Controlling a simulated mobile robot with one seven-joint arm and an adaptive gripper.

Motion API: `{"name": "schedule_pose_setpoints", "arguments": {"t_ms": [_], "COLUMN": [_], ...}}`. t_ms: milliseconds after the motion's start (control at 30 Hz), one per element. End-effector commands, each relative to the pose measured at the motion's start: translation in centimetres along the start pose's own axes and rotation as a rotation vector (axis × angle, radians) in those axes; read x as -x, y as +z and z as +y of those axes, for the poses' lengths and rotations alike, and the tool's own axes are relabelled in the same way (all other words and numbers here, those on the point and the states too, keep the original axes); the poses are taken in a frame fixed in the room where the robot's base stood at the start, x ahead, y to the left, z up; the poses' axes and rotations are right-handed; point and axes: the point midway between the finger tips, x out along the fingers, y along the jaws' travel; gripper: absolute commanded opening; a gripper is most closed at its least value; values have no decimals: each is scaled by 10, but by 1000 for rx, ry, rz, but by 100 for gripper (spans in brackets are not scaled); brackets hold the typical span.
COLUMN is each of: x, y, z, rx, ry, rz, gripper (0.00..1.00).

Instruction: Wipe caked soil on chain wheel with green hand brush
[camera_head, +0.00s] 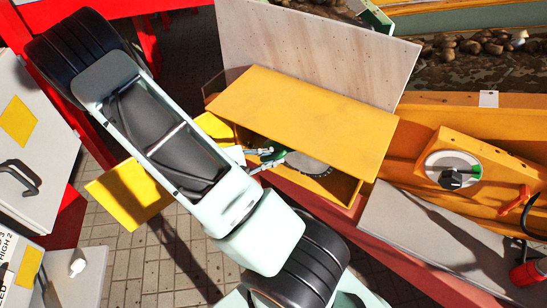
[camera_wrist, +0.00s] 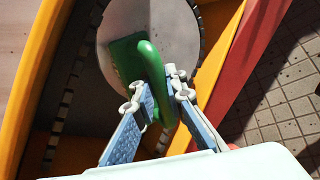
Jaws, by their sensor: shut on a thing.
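The chain wheel (camera_head: 308,165) is a grey toothed disc partly under a yellow housing. It shows as a pale round face in the wrist view (camera_wrist: 182,32). The green hand brush (camera_head: 275,152) is at the wheel's left part; its block and curved handle lie over the face in the wrist view (camera_wrist: 152,62). My gripper (camera_wrist: 157,88) is shut on the brush handle, with a finger on each side. In the head view my gripper (camera_head: 262,153) reaches into the housing opening from the left.
The yellow housing (camera_head: 310,110) overhangs the wheel, and its side wall (camera_wrist: 228,70) runs close on the right in the wrist view. A pale upright board (camera_head: 310,45) stands behind. A grey plate (camera_head: 440,245) lies at the right. Paved floor shows at the lower left.

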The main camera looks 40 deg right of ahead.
Motion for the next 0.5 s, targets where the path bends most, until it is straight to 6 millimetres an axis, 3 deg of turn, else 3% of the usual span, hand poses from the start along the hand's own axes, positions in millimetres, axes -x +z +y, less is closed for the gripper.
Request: {"name": "schedule_pose_setpoints", "arguments": {"t_ms": [500], "x": [-18], "y": [27], "z": [-21], "rx": [0], "ry": [0], "rz": [-3], "gripper": [0]}}
